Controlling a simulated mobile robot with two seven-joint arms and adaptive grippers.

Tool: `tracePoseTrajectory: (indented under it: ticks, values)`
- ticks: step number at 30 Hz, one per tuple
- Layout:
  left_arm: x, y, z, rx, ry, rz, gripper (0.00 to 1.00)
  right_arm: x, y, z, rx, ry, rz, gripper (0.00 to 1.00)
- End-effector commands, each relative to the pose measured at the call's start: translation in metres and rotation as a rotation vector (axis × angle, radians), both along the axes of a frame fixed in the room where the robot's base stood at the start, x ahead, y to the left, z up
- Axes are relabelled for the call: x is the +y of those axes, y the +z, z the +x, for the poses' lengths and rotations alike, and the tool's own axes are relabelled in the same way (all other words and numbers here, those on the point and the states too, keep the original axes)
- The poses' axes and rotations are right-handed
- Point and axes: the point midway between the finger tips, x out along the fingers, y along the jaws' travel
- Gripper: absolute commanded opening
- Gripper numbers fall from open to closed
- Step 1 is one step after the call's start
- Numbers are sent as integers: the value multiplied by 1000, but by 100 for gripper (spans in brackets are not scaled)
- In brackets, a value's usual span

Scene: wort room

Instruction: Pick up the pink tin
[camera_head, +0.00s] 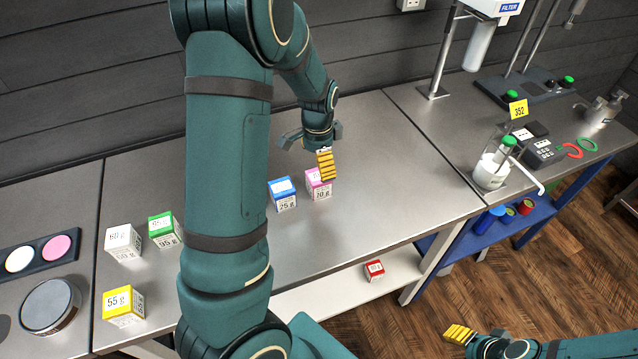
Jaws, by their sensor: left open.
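The pink tin (319,190), a small box with a white label, stands upright on the grey metal bench. My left gripper (312,154) is open and empty over the back of the pink tin. Its yellow finger pad covers part of the tin's top in the picture. I cannot tell whether the pad touches it. The blue tin (283,197) stands close on the left of the pink tin, with a small gap. My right gripper (467,337) is at the bottom right, away from the bench, with one yellow pad showing.
White (123,243), green (165,231) and yellow (124,307) tins stand at the left, near a round dish (50,306). A red tin (375,271) is on the lower shelf. Bench right of the pink tin is clear.

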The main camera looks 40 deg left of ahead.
Motion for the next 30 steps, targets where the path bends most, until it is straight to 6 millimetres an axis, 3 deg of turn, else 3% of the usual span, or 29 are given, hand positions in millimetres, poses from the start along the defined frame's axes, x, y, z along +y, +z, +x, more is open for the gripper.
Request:
tracePoseTrajectory:
  ticks: [3,10,18,28,29,30]
  values:
    - [0,-16,0,0,1,-1,96,0,-3,0,0,0,-1,47]
    - [-2,-31,0,0,0,-1,96,0,-4,0,0,0,-1,47]
    - [-5,-68,-3,1,1,0,96,0,-9,0,0,0,-2,47]
    - [-5,-74,-2,-2,0,0,96,0,-9,0,-1,-1,-2,47]
    - [-5,-74,-2,-2,0,0,90,0,-9,0,0,0,-2,47]
    - [-5,-74,-2,-2,0,0,76,0,-9,0,0,0,-2,47]
